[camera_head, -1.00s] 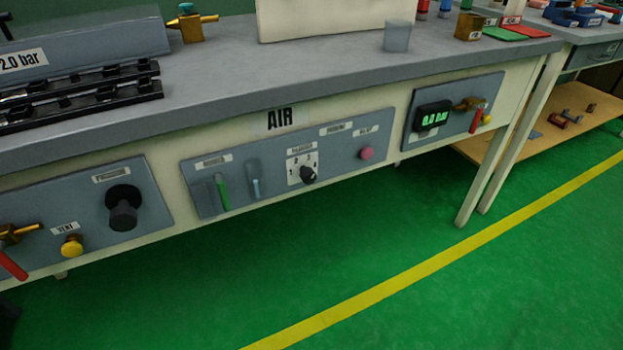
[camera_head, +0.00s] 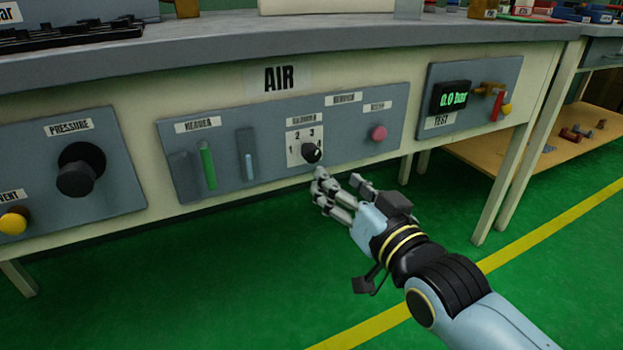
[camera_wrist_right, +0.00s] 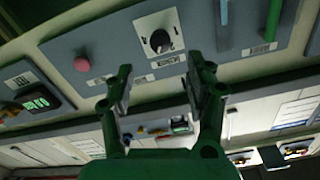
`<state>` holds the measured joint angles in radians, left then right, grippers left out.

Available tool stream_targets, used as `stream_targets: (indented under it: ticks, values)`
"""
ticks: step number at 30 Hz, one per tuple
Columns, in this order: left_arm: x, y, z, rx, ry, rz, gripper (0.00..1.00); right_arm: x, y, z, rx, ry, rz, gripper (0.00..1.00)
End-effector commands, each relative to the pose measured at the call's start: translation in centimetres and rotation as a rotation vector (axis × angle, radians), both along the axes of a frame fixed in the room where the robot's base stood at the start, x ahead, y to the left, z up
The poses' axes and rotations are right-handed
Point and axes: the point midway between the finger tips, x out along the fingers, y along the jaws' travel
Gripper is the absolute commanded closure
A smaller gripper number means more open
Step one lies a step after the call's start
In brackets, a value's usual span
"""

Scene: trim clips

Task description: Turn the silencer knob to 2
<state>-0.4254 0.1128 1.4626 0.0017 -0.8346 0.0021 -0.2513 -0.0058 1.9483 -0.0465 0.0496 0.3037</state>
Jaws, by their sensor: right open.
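The silencer knob (camera_head: 312,152) is a small black knob on a white dial plate (camera_head: 294,152) marked 1 to 4, on the grey panel under the AIR sign. I cannot tell for sure which number it points to. My right gripper (camera_head: 338,181) is open and empty, just below and in front of the knob, apart from it. In the right wrist view the knob (camera_wrist_right: 160,41) shows beyond the spread fingertips (camera_wrist_right: 158,68). My left gripper is out of view.
A pink button (camera_head: 378,133) sits right of the knob. A black pressure knob (camera_head: 78,175) is further left. The bench edge (camera_head: 250,52) overhangs the panels. The green floor below is open.

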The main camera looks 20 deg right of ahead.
Motion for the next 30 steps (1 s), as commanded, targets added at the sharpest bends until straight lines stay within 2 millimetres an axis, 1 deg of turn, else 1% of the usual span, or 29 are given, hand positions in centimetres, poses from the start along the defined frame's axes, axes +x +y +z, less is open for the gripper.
stream_targets:
  ticks: [5,7,12,15,18,23,30]
  values:
    - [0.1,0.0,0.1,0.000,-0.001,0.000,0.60,1.9,0.0,0.2,-0.001,-0.005,0.001,0.45]
    - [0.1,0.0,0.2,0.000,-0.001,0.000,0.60,3.3,0.0,0.3,-0.001,-0.005,0.000,0.45]
    - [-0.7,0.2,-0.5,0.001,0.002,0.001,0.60,6.8,0.0,0.3,-0.001,-0.005,0.001,0.45]
    - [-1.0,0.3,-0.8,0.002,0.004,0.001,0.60,8.5,0.0,0.3,-0.001,-0.003,0.000,0.45]
    - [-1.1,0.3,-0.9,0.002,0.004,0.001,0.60,9.8,0.0,0.1,-0.001,-0.002,0.000,0.45]
    - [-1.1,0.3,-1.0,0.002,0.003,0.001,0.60,10.7,0.0,0.1,-0.001,0.000,0.000,0.45]
    - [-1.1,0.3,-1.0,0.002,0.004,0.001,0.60,10.8,0.0,0.0,-0.001,0.000,0.000,0.45]
